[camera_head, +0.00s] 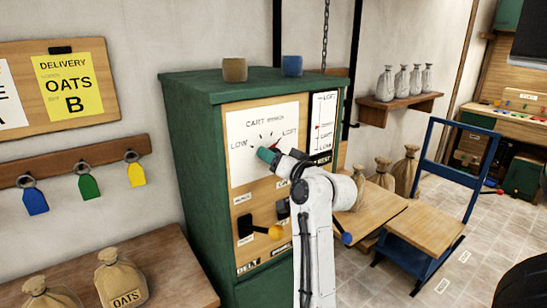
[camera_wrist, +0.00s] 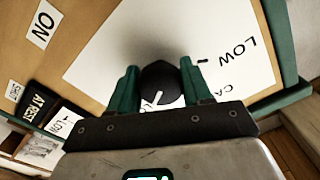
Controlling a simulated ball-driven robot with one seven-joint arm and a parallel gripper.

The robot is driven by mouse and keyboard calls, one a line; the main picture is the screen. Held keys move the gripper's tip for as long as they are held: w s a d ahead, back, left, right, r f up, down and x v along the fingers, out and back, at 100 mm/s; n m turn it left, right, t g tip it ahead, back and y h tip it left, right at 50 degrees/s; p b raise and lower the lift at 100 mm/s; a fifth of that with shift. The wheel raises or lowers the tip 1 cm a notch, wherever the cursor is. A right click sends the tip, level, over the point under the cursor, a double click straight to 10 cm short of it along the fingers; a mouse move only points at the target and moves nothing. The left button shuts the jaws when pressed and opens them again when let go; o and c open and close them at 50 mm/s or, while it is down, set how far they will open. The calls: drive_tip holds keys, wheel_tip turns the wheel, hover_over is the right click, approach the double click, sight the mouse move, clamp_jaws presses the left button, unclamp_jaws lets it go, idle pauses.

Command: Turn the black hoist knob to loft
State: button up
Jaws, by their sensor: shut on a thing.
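The white dial plate (camera_head: 245,130) is on the front of the green cabinet, with LOW at left and LOFT at right. My gripper (camera_head: 268,155) is at the middle of this dial, its green fingertips against the plate. In the wrist view, my gripper (camera_wrist: 160,88) is shut on the round black knob (camera_wrist: 160,78), one green finger on each side. LOW shows on the plate in that view. A small red pointer mark shows beside my fingers in the head view. The knob is hidden there by my gripper, and its exact setting cannot be read.
Right of the dial is a black-and-white gauge (camera_head: 323,118) with LOFT at its top and a dark AT REST sign below. A yellow-ended lever (camera_head: 274,232) sits below. Two cups (camera_head: 235,69) stand on the cabinet. A blue cart (camera_head: 425,245) stands at right.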

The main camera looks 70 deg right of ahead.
drive_tip(key=o, duration=1.1)
drive_tip(key=shift+c, duration=0.2)
drive_tip(key=v, duration=1)
drive_tip(key=shift+s+a+b, duration=0.25)
drive_tip(key=shift+s+b, duration=0.05)
drive_tip(key=shift+b, duration=0.1)
drive_tip(key=shift+f, duration=0.15)
